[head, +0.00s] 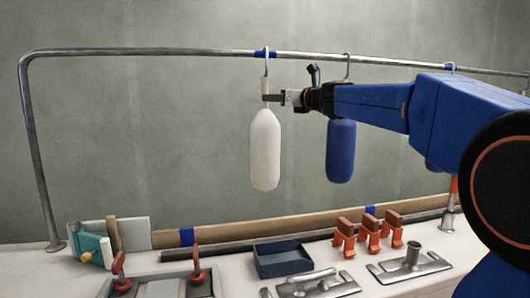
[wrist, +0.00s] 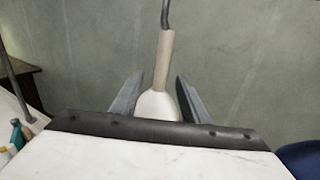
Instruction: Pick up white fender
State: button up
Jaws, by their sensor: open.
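The white fender (head: 265,150) hangs upright by a hook from the metal rail, left of the blue fender. In the wrist view, the white fender's neck and rounded top (wrist: 157,103) stand between my two fingers, with the beige sleeve (wrist: 164,60) and hook above. My gripper (head: 273,98) is open at the neck of the fender, coming from the right. In the wrist view, my gripper (wrist: 158,95) has a finger on each side of the neck, with gaps showing. The fender's lower body is hidden there by my gripper's body.
The metal rail (head: 160,52) runs above. A blue fender (head: 341,150) hangs close behind my wrist. Below, the counter holds a dark blue tray (head: 281,259), red-orange clips (head: 345,238), metal fittings (head: 410,264) and a teal item (head: 90,247). The space left of the white fender is clear.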

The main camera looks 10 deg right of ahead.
aim_at(265, 109)
jog(key=shift+x, duration=3.5)
jog(key=shift+d+r, duration=0.15)
grip_shut()
